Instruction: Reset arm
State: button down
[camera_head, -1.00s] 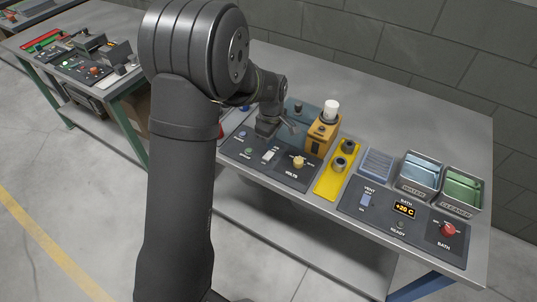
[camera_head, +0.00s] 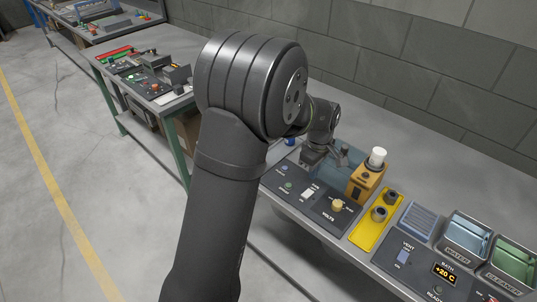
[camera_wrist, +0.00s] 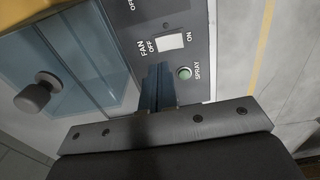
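My gripper (camera_head: 318,156) hangs over the back of the left control panel (camera_head: 291,199), left of the orange unit with a white cap (camera_head: 367,178). In the wrist view its two fingers (camera_wrist: 157,86) lie side by side with no clear gap, and nothing shows between them. The fingers point toward the panel face, near the white FAN switch (camera_wrist: 170,41) and the green SPRAY button (camera_wrist: 185,73). I cannot tell the exact height of the fingertips above the panel.
A clear blue hood with a grey knob (camera_wrist: 38,93) is close beside the gripper. A yellow plate with dark knobs (camera_head: 376,222), the WATER tray (camera_head: 464,238) and the CLEANER tray (camera_head: 512,262) stand to the right. The tabletop behind is bare.

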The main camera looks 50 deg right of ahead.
aim_at(310, 191)
notch_tip(310, 191, down, 7)
jog(key=shift+r, duration=0.1)
dwell(0.3)
jog(key=shift+r, duration=4.1)
jog(key=s+d+r+m+h, duration=0.1)
jog(key=s+d+r+m, duration=0.1)
jog(key=d+m, duration=0.1)
jog(key=s+d+r+m+h, duration=0.1)
jog(key=s+d+r+m, duration=0.1)
jog(key=d+m, duration=0.2)
jog(key=s+d+r+m+t+h, duration=0.1)
jog(key=s+d+r+m, duration=0.1)
jog(key=d+m, duration=0.1)
jog(key=shift+s+d+r+m, duration=0.15)
jog(key=shift+s+d+m, duration=0.25)
jog(key=shift+d, duration=0.4)
jog(key=shift+s+d+r+m, duration=0.4)
jog(key=shift+d+m, duration=0.1)
jog(key=shift+m, duration=0.1)
